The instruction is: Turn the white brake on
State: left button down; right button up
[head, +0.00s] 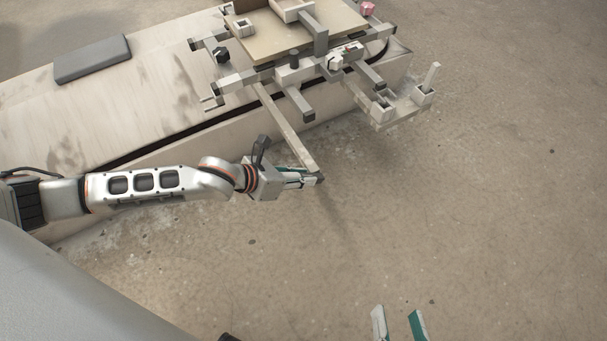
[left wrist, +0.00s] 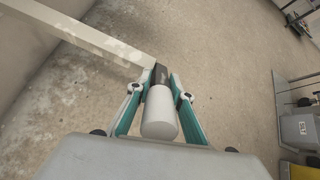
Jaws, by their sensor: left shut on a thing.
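A pale upright lever (head: 431,77) stands in a bracket at the right end of the carousel; I cannot tell for sure that it is the white brake. A long pale bar (head: 285,130) reaches out from the carousel over the floor. At its end is a dark piece with a whitish cylindrical grip (left wrist: 160,115). My left gripper (head: 312,178) is shut on this grip; its teal-sided fingers stand on both sides of it in the left wrist view (left wrist: 159,92). My right gripper (head: 397,324) is open and empty over bare floor at the bottom edge.
The carousel's board (head: 300,35) and several short arms with dark ends sit on a long pale bench (head: 140,100). A grey slab (head: 92,59) lies on the bench at the left. The floor to the right is clear. Grey equipment (left wrist: 300,130) stands at the right in the left wrist view.

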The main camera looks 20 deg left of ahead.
pick_arm(q)
jog(key=shift+a+f, duration=0.1)
jog(key=shift+f, duration=0.1)
jog(key=c, duration=1.8)
grip_release()
jog(key=shift+c, duration=0.2)
jog(key=shift+r, duration=0.1)
jog(key=v, duration=1.2)
